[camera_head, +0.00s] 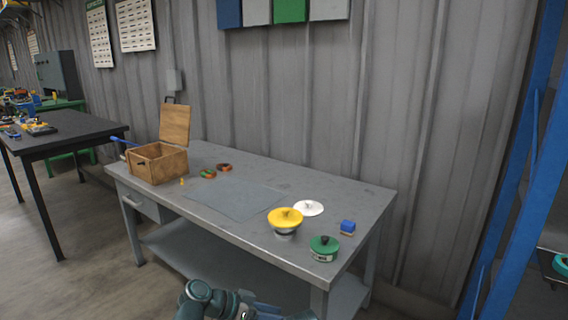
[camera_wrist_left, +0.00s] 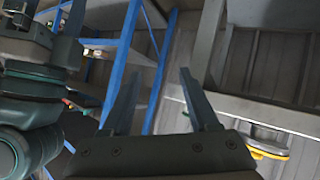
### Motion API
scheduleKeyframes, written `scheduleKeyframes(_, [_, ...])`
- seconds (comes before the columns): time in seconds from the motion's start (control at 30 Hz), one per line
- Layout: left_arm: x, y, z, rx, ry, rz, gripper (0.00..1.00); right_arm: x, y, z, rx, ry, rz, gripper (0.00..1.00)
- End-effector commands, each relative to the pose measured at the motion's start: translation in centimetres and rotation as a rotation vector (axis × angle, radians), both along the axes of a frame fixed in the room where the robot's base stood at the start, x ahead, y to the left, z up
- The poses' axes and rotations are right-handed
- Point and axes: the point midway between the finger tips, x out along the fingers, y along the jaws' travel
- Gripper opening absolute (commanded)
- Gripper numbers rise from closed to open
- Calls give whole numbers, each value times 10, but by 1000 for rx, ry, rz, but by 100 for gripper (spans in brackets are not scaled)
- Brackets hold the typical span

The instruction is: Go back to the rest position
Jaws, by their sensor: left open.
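My left gripper (camera_wrist_left: 158,76) is open in the left wrist view, with nothing between its two fingers. It is away from the things on the workbench. In the head view a teal arm part of mine (camera_head: 215,299) shows at the bottom edge, in front of the bench; its gripper is not clear there. My right gripper cannot be made out. On the bench (camera_head: 235,201), a yellow disc (camera_head: 285,214) sits on a grey stand. A white disc (camera_head: 309,208) lies behind it, and a green round piece (camera_head: 323,245) stands near the front right corner.
A blue block (camera_head: 347,226) stands near the bench's right end. A dark table (camera_head: 80,135) is farther left. Blue rack posts (camera_head: 520,170) stand at the right.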

Motion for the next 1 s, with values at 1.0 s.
scheduleKeyframes(1.0, [-135, 40, -35, 990, 572, 544, 61, 0, 0, 71, 0, 0, 0, 87])
